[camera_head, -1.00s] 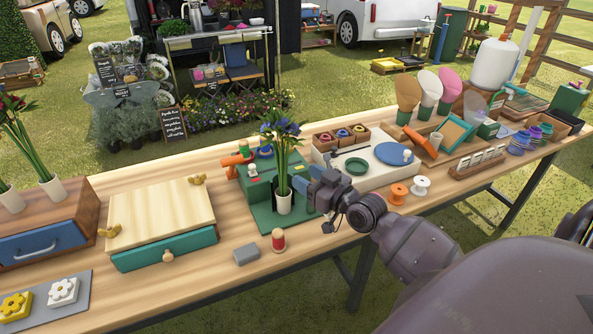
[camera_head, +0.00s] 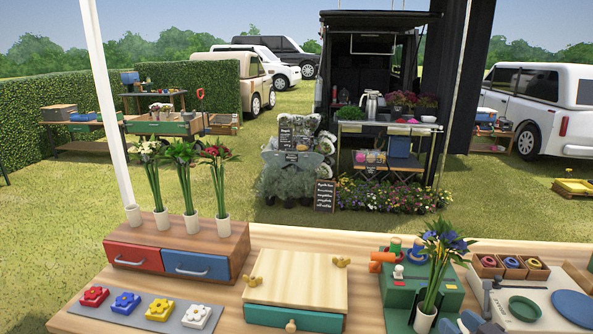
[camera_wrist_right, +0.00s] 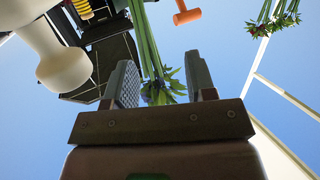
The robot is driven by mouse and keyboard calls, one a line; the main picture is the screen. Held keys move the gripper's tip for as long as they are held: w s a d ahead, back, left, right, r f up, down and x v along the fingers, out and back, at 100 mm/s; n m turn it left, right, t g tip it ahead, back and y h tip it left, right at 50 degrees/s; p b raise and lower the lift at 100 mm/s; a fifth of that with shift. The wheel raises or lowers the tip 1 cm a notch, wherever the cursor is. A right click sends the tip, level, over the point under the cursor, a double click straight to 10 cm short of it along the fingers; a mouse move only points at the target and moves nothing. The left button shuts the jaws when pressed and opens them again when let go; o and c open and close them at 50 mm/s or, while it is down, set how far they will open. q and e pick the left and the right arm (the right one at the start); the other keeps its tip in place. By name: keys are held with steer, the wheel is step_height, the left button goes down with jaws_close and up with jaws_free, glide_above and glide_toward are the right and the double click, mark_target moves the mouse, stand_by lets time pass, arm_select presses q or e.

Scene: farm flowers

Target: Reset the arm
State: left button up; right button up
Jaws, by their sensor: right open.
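My right gripper (camera_head: 472,322) is at the bottom edge of the head view, close beside a white vase (camera_head: 425,320) with green stems and blue-purple flowers (camera_head: 444,244). Most of the right arm is below the frame. In the right wrist view the gripper (camera_wrist_right: 162,85) has its two fingers apart, with nothing clamped. Green stems (camera_wrist_right: 148,45) show between or behind the fingers in that view; I cannot tell how near they are. My left gripper is not in view.
Left on the table are a drawer box (camera_head: 180,246) bearing several vases and a mat (camera_head: 170,322) with flower tiles. A teal-drawer box (camera_head: 296,280) is centred. A green stand (camera_head: 440,285) and a light tray (camera_head: 490,300) lie near the gripper. An orange tool (camera_wrist_right: 187,14) shows in the wrist view.

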steer(key=s+a+f+g+h, duration=0.1)
steer(key=s+a+f+g, duration=0.65)
steer(key=s, duration=0.45)
steer(key=s+a+f+m+g+h, duration=0.1)
steer(key=s+g+h, duration=0.15)
steer(key=s, duration=0.35)
steer(key=s+a+m+g+h, duration=0.1)
steer(key=s+g, duration=0.2)
steer(key=s, duration=0.4)
steer(key=w+f+t+y, duration=0.1)
steer(key=w+f+t, duration=0.6)
steer(key=f, duration=0.3)
steer(key=shift+d+f+n+t, duration=0.3)
steer(key=shift+n+t, duration=0.1)
steer(key=shift+t, duration=0.2)
